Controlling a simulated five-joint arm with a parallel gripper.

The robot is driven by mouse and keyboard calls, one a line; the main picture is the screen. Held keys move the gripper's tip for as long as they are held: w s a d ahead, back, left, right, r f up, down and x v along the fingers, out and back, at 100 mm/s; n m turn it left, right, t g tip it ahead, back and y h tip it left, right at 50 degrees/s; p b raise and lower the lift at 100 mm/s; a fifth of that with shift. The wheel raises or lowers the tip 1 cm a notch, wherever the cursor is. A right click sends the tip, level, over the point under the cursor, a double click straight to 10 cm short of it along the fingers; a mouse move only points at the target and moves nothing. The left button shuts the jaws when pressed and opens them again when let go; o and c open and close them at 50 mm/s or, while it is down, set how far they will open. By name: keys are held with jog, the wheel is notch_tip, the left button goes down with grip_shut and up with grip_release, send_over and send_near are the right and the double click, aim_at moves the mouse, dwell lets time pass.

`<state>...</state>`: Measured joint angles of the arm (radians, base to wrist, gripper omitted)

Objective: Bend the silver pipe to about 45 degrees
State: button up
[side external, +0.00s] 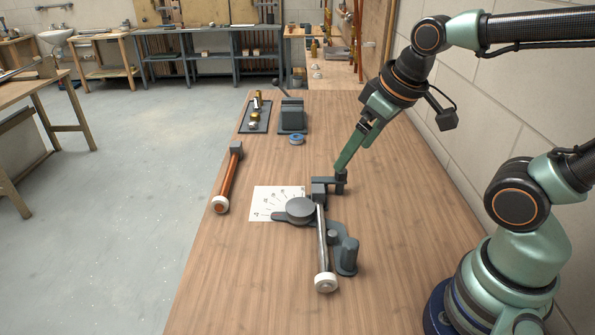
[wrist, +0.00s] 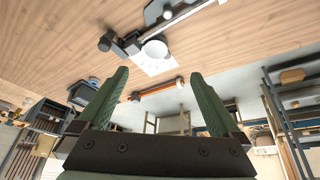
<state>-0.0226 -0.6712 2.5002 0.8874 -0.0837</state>
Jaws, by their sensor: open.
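The silver pipe (side external: 322,240) lies in the dark bender and looks straight, its white-capped end towards the front. It also shows at the top of the wrist view (wrist: 185,17). A dark upright handle (side external: 341,181) stands behind the disc, on the bender's arm. My gripper (side external: 343,167) is just above or beside this handle; I cannot tell if they touch. In the wrist view my gripper (wrist: 160,73) is open, with nothing between its fingers.
A copper pipe (side external: 229,181) with a white end lies to the left. A dark tray of fittings (side external: 254,115), a grey vise-like block (side external: 292,115) and a blue roll (side external: 296,139) stand farther back. A block wall runs along the right. The front left tabletop is clear.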

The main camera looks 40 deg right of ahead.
aim_at(350, 242)
jog(key=s+a+f+n+g, duration=0.1)
jog(key=f+n, duration=0.1)
jog(key=f, duration=0.2)
jog(key=s+a+f+n+g, duration=0.1)
jog(key=f+n+g, duration=0.1)
jog(key=f+n, duration=0.1)
jog(key=s+a+f+n+g, duration=0.1)
jog(key=f+n, duration=0.1)
jog(key=f, duration=0.2)
jog(key=shift+s+a+f+n+g, duration=0.2)
jog(key=shift+a+f+n+g, duration=0.15)
jog(key=shift+f+n+g, duration=0.05)
jog(key=shift+f, duration=3.95)
jog(key=c, duration=0.8)
jog(key=shift+w+a+m, duration=0.2)
jog(key=shift+a+m, duration=0.25)
jog(key=shift+a, duration=0.25)
jog(key=shift+w+a+m, duration=0.2)
jog(key=shift+a+m, duration=0.25)
jog(key=shift+a, duration=0.3)
